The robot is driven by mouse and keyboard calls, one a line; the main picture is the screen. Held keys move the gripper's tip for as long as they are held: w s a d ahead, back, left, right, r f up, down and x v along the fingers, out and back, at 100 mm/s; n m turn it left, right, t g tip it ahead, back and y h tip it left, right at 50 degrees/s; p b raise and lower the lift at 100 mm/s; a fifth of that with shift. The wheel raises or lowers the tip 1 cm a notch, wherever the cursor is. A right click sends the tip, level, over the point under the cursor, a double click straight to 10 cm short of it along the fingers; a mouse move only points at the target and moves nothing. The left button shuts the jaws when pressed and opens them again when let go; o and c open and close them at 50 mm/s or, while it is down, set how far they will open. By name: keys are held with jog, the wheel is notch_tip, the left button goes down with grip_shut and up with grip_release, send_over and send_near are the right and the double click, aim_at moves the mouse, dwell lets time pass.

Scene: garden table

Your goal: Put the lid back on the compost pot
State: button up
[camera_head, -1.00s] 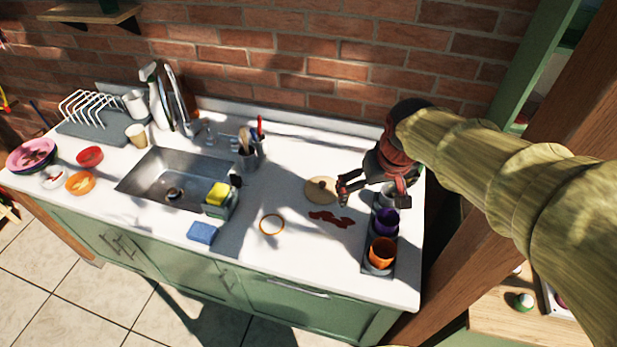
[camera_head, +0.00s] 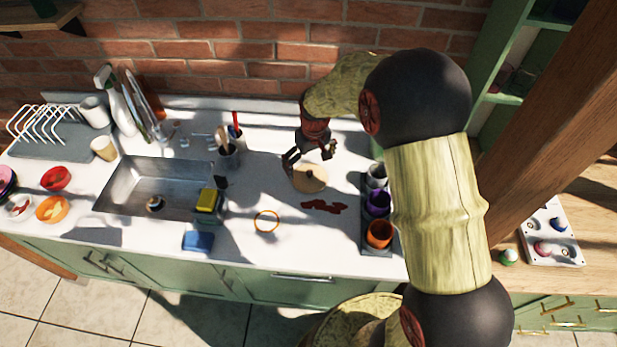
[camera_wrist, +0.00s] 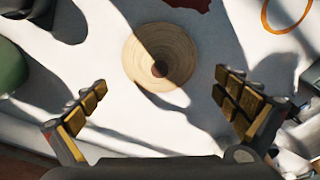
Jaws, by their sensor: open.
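A round, pale wooden lid with a dark knob (camera_head: 309,179) lies flat on the white counter. My gripper (camera_head: 310,156) is open and empty, just behind and above the lid, pointing down. In the wrist view the lid (camera_wrist: 160,52) shows ahead of and between the spread fingers (camera_wrist: 160,85), not touching them. I cannot tell for sure which vessel is the compost pot. A rounded green thing (camera_wrist: 10,68) is cut off at the left edge of the wrist view; I cannot make it out in the head view.
A dark tray (camera_head: 366,236) to the right holds a grey cup (camera_head: 377,175), a purple cup (camera_head: 378,203) and an orange cup (camera_head: 379,234). A red-brown stain (camera_head: 324,206) and an orange ring (camera_head: 267,221) lie in front. A utensil holder (camera_head: 229,158) and sink (camera_head: 150,186) are left.

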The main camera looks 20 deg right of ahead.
aim_at(310, 172)
notch_tip(310, 172, down, 5)
jog(key=shift+r+b, duration=0.1)
jog(key=shift+b, duration=0.4)
jog(key=shift+c, duration=0.7)
